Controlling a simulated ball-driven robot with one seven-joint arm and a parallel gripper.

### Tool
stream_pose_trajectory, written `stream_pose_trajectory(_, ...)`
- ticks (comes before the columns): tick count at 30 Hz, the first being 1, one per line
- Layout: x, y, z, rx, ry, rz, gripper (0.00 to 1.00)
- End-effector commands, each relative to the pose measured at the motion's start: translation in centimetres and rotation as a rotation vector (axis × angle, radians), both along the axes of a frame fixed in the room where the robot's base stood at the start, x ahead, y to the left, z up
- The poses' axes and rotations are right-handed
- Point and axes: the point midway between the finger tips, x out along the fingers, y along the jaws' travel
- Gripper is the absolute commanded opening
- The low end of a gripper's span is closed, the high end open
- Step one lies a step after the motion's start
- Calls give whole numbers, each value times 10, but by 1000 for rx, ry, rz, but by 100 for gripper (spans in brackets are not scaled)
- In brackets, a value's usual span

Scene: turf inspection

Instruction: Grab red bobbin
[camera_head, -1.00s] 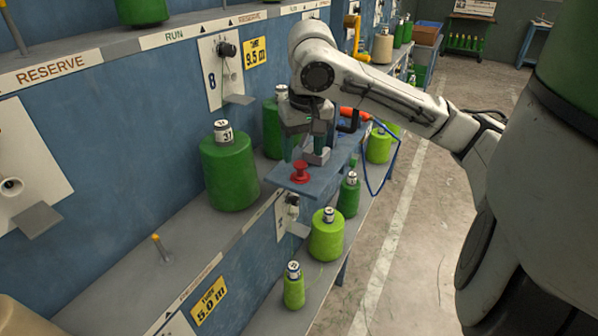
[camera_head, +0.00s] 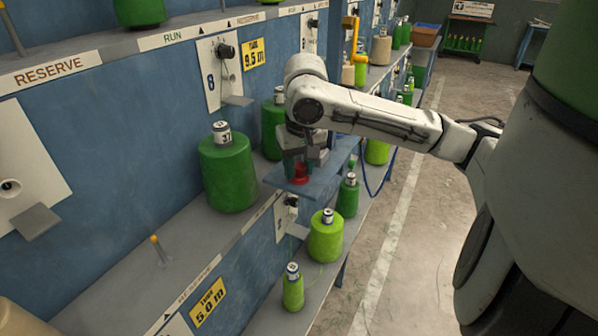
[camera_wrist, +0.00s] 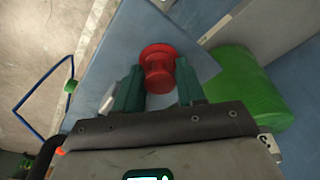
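The red bobbin (camera_head: 301,175) stands upright on a small blue-grey shelf (camera_head: 274,177) that juts out from the rack. It also shows in the wrist view (camera_wrist: 158,58), with its round flange and narrower waist. My gripper (camera_head: 298,166) is right above and around the bobbin in the head view and partly hides it. In the wrist view my gripper's two teal fingers (camera_wrist: 159,78) are apart, one on each side of the bobbin's near end. Small gaps seem to show between the fingers and the bobbin.
A large green cone (camera_head: 228,175) labelled 37 stands left of the small shelf. Lime cones (camera_head: 326,238) stand on the ledge below. The aisle floor (camera_head: 440,250) is clear.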

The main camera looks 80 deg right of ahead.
Motion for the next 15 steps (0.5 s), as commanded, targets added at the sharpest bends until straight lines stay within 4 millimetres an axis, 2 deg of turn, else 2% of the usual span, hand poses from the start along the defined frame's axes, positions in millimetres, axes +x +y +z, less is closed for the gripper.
stream_pose_trajectory(1,0,0,0,0,0,0,34)
stream_pose_trajectory(10,0,0,0,0,0,0,5)
stream_pose_trajectory(15,0,0,0,0,0,0,3)
